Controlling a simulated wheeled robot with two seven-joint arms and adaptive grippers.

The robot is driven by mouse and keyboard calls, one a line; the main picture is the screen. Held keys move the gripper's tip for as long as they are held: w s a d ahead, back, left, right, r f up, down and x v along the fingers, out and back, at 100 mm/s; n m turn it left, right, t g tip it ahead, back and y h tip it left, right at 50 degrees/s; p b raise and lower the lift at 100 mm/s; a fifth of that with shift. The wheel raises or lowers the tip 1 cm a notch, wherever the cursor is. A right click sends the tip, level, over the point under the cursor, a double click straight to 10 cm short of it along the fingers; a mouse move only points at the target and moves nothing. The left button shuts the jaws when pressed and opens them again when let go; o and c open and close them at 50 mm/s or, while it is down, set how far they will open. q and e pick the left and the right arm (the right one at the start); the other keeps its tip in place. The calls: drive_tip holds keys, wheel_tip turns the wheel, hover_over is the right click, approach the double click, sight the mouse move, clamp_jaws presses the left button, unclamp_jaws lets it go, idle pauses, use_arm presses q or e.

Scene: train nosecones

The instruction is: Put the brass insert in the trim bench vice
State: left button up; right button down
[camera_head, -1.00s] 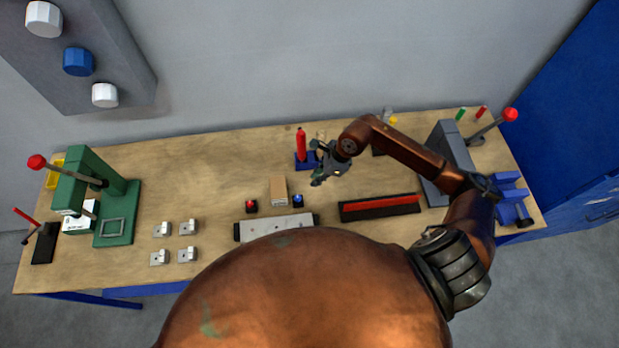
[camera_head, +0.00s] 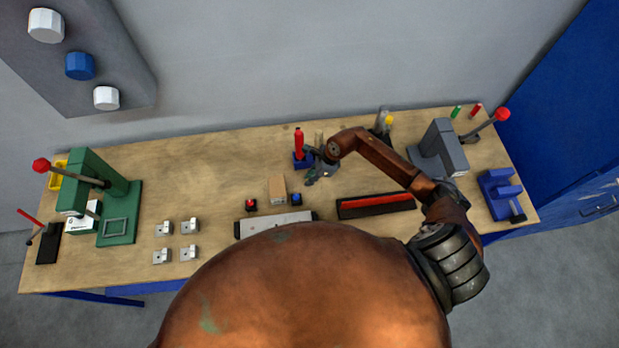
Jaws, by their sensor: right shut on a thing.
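The trim bench vice, which I take to be the blue vice (camera_head: 499,194) at the bench's right end, stands clear of my arm. My right gripper (camera_head: 311,176) is over the middle of the bench, close to the right of a red tool in a blue stand (camera_head: 302,160). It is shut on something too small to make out. I cannot pick out the brass insert for certain. A small tan piece (camera_head: 319,138) shows just behind the gripper. My left gripper is not in view.
A green press (camera_head: 118,205) is at left.

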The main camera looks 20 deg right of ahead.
drive_tip(key=shift+f, duration=0.2)
drive_tip(key=c, duration=1.9)
unclamp_jaws()
drive_tip(key=shift+r, duration=0.1)
drive_tip(key=shift+r, duration=0.1)
